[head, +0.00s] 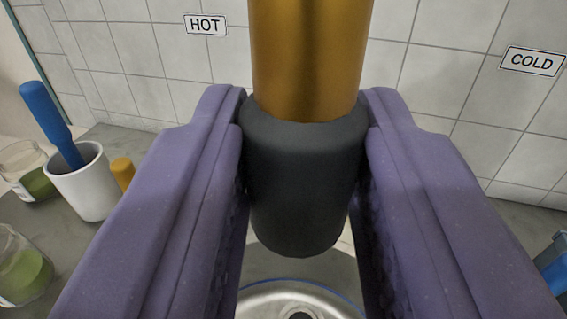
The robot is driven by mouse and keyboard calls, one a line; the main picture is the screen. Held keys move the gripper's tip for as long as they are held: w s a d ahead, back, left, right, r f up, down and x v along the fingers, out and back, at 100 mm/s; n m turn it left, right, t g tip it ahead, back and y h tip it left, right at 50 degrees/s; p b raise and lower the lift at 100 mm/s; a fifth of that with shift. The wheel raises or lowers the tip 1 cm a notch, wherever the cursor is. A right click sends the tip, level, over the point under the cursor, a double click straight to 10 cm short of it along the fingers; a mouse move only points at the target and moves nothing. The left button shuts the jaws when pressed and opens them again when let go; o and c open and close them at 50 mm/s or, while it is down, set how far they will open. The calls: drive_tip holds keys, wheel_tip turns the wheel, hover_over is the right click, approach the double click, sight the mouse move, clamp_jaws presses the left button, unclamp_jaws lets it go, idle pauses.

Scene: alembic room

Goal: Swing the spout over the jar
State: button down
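The spout is a brass-coloured pipe (310,55) that comes down from the top of the view and ends in a dark grey nozzle (305,180). My gripper (304,165) has one purple finger on each side of the nozzle. Both fingers appear to press against its sides, so it looks shut on the spout's end. Two glass jars with green contents are at the left edge: one farther back (38,184) and one nearer (22,272), both partly cut off. I cannot tell which is the task's jar. Below the nozzle is a metal sink with a drain (300,314).
A white cup (84,190) holds a blue-handled tool (50,125) on the grey counter at left. An orange object (122,172) stands beside it. A blue object (555,275) is at the right edge. Tiled wall behind carries HOT (205,24) and COLD (532,61) signs.

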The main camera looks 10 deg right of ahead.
drive_tip(key=shift+d+r, duration=0.4)
drive_tip(key=shift+r, duration=0.05)
drive_tip(key=c, duration=0.9)
unclamp_jaws()
drive_tip(key=shift+w+d+f, duration=0.15)
drive_tip(key=shift+w, duration=0.1)
drive_tip(key=shift+o, duration=0.5)
drive_tip(key=shift+w+d+f, duration=0.1)
drive_tip(key=shift+d, duration=0.05)
drive_tip(key=shift+f, duration=0.15)
drive_tip(key=shift+a+f, duration=0.1)
drive_tip(key=shift+a, duration=0.1)
drive_tip(key=shift+s+a, duration=0.15)
drive_tip(key=shift+s, duration=0.15)
drive_tip(key=p+v, duration=0.1)
drive_tip(key=v, duration=0.6)
drive_tip(key=shift+r+p, duration=0.25)
drive_tip(key=shift+p, duration=0.1)
